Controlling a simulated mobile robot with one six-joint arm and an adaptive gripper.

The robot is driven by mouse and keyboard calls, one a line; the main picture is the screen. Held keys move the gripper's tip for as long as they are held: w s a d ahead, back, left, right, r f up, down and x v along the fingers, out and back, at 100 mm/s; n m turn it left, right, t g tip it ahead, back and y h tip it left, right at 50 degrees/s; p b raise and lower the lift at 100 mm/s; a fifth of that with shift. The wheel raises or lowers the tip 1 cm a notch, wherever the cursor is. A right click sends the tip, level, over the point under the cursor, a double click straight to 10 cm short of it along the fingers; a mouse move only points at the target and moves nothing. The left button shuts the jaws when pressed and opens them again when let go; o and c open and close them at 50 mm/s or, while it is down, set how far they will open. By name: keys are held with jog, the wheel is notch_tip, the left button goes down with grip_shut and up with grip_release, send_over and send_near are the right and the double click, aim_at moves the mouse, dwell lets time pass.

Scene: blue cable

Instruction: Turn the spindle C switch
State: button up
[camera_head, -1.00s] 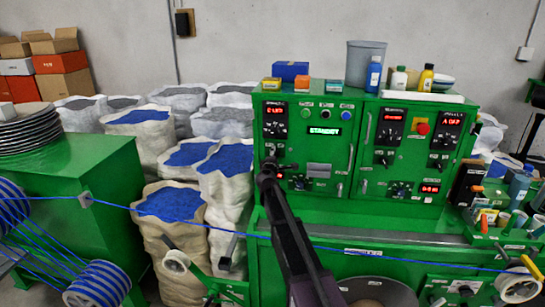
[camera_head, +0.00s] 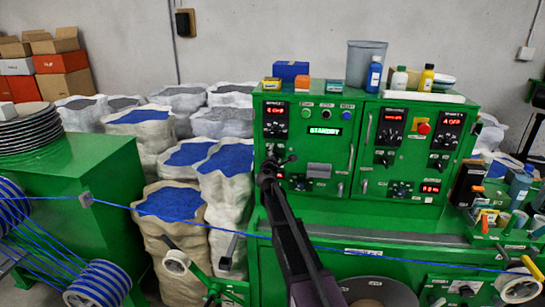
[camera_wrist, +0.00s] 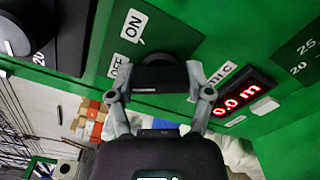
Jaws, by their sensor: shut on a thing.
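In the wrist view, my gripper (camera_wrist: 161,84) is closed around a dark rotary switch knob (camera_wrist: 160,74) on the green panel, with one finger on each side. An ON label (camera_wrist: 133,25) and a partly hidden OFF label (camera_wrist: 120,70) sit beside the knob. The panel name label (camera_wrist: 217,79) is partly covered, so I cannot read which spindle it names. In the head view, my gripper (camera_head: 269,177) is at the lower left of the green control cabinet (camera_head: 340,165). It hides the knob there.
A red display (camera_wrist: 242,93) reads 0.0 m close to the gripper. A large black knob (camera_wrist: 22,28) is at upper left in the wrist view. A blue cable (camera_head: 350,249) runs across the cabinet front. White sacks (camera_head: 226,180) stand left of the cabinet.

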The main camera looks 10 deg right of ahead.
jog(key=o, duration=1.1)
jog(key=shift+w, duration=0.1)
jog(key=shift+o, duration=0.2)
jog(key=shift+s+a, duration=0.1)
jog(key=shift+s, duration=0.2)
jog(key=v, duration=1.1)
jog(key=shift+s, duration=0.25)
jog(key=shift+a+r, duration=0.1)
